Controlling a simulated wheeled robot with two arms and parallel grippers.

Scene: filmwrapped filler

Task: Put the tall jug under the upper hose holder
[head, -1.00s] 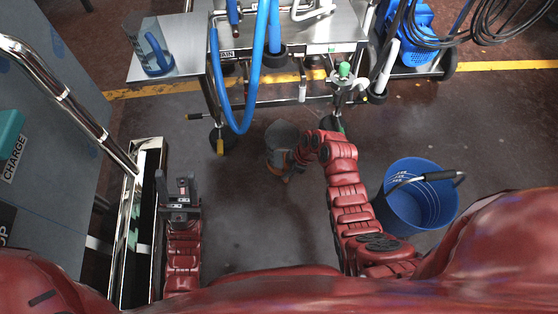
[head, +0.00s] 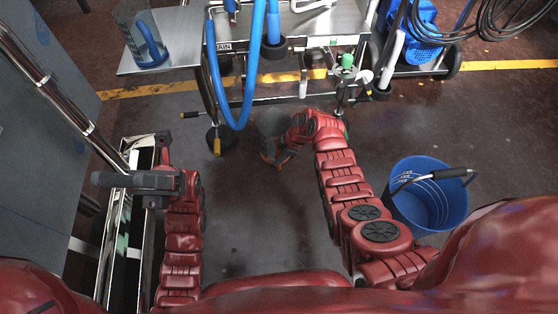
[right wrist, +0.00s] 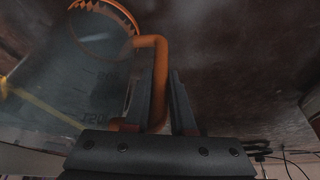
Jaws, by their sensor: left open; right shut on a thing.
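A grey see-through jug (head: 272,122) with orange trim is held off my right arm's end, near the cart's front legs. In the right wrist view its orange handle (right wrist: 152,85) lies between the fingers of my right gripper (right wrist: 162,95), which is shut on it. The jug's wall (right wrist: 70,85) shows printed marks. A second clear jug with a blue handle (head: 148,38) stands on the side shelf. Blue hoses (head: 248,90) hang at the cart; I cannot tell which fitting is the upper hose holder. My left gripper (head: 135,182) is open and empty at the left.
The steel cart (head: 315,25) stands ahead, its side shelf (head: 185,55) sticking out left. A blue bucket (head: 430,195) stands on the floor at right. A chrome rail (head: 60,90) and grey cabinet (head: 40,150) border the left. The floor between my arms is clear.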

